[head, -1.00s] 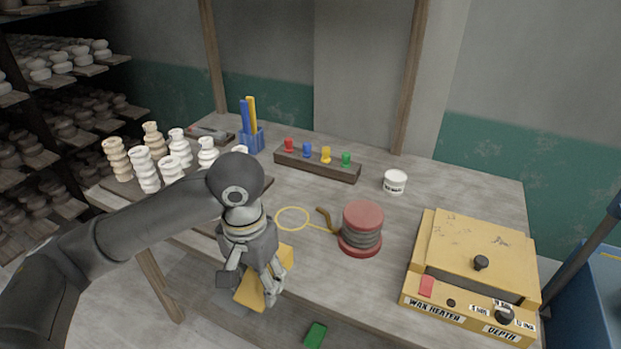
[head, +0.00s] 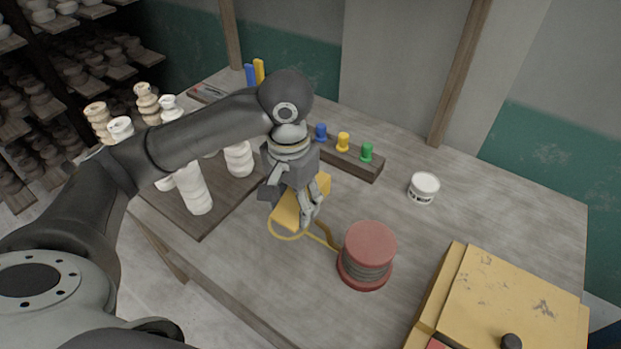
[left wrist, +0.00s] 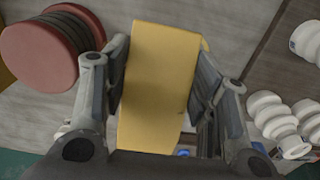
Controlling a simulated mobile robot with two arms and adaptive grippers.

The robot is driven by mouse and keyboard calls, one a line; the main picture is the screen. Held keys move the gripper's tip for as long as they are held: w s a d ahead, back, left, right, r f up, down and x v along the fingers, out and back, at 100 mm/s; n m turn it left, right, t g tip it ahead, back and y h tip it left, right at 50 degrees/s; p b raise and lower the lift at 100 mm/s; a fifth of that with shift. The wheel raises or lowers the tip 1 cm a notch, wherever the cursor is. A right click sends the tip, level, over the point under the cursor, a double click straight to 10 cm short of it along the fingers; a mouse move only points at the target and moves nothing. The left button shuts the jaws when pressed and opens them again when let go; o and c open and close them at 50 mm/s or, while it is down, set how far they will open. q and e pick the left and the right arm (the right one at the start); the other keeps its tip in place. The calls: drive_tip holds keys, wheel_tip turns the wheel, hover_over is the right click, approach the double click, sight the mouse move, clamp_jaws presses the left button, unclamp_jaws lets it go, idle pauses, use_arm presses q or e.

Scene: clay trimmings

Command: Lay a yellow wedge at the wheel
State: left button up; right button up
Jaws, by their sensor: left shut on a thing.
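My left gripper (head: 292,212) is shut on a yellow wedge (head: 286,209). In the left wrist view the wedge (left wrist: 158,85) fills the space between the two fingers, and both press on its sides. A red, grey-ribbed wheel-like piece (head: 367,254) stands right of the ring, apart from the wedge. It also shows at the upper left of the left wrist view (left wrist: 38,55). My right gripper is not in view.
A wooden peg rack (head: 359,162) lies just behind the gripper. A dark board (head: 205,228) with several pale turned pieces is to the left. A white tub (head: 423,187) and a yellow wax heater (head: 510,300) stand right. Table is bare between tub and wheel.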

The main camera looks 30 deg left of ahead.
use_arm(q)
drive_tip(key=w+a+f, duration=0.1)
drive_tip(key=w+f, duration=0.1)
drive_tip(key=w, duration=0.1)
drive_tip(key=w+a+f+p, duration=0.1)
drive_tip(key=w+a+f, duration=0.1)
drive_tip(key=w+f, duration=0.1)
drive_tip(key=w+a+f, duration=0.2)
drive_tip(key=w+f, duration=0.1)
drive_tip(key=w, duration=0.1)
drive_tip(key=shift+w+a+f, duration=0.1)
drive_tip(key=shift+a, duration=0.05)
drive_tip(key=shift+w+a+f+p, duration=0.2)
drive_tip(key=shift+w+f+p, duration=0.1)
drive_tip(key=shift+f, duration=0.1)
wheel_tip(320, 180, down, 3)
drive_tip(key=shift+f+p, duration=0.15)
drive_tip(key=shift+p, duration=0.35)
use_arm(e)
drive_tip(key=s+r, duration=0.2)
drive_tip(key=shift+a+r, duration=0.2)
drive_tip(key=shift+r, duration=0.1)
use_arm(q)
drive_tip(key=o, duration=0.8)
drive_tip(key=shift+f, duration=0.15)
drive_tip(key=o, duration=0.4)
drive_tip(key=shift+o, duration=0.2)
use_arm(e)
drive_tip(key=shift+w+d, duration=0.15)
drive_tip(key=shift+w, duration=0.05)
